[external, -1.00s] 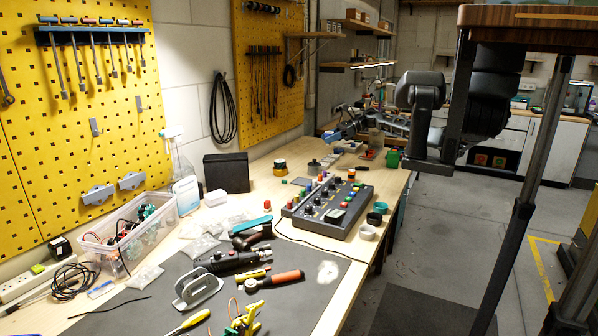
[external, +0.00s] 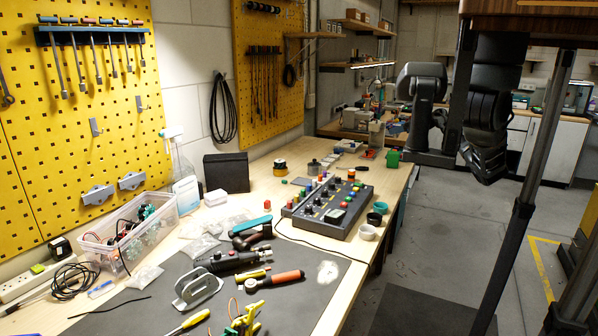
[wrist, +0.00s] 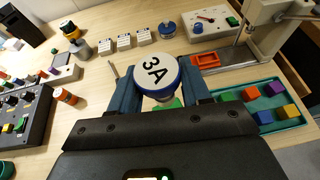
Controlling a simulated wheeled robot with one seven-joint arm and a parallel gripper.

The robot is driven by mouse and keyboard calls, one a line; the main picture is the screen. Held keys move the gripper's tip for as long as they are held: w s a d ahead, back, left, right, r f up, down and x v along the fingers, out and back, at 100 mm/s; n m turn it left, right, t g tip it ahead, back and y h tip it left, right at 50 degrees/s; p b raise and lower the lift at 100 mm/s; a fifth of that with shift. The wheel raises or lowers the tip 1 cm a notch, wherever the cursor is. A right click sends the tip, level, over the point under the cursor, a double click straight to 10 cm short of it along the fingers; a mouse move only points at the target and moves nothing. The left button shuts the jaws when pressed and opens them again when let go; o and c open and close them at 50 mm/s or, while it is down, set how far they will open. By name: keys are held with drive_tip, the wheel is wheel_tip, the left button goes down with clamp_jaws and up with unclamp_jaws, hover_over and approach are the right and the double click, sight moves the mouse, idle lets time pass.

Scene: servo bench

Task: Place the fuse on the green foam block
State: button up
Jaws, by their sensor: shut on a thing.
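The fuse (wrist: 154,72), with a round white face marked 3A and a blue rim, is between the two blue fingers of my gripper (wrist: 158,88) in the wrist view. My gripper is shut on it. A green thing (wrist: 172,103) shows just below and behind the fuse, mostly hidden by it; it may be the green foam block. I cannot tell the gap between them. A green block-like thing (external: 392,159) stands near the bench's right edge in the external view. My fingers cannot be made out clearly there.
A teal tray (wrist: 287,127) of coloured blocks lies right of my gripper. A press-like stand (wrist: 270,25) and a white control box (wrist: 211,24) stand behind. A knobbed console (wrist: 22,118) and an orange cylinder (wrist: 66,96) are left. Some bench between is bare.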

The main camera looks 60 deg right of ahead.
sight(394, 152)
wheel_tip(394, 152, down, 7)
drive_tip(key=shift+f+p, duration=0.15)
drive_tip(key=shift+p, duration=0.4)
drive_tip(key=shift+f, duration=0.15)
drive_tip(key=o, duration=1.1)
drive_tip(key=shift+c, duration=0.2)
drive_tip(key=shift+s+r, duration=0.1)
drive_tip(key=shift+r, duration=0.1)
drive_tip(key=b+v, duration=0.2)
drive_tip(key=v, duration=0.5)
drive_tip(key=shift+s, duration=0.1)
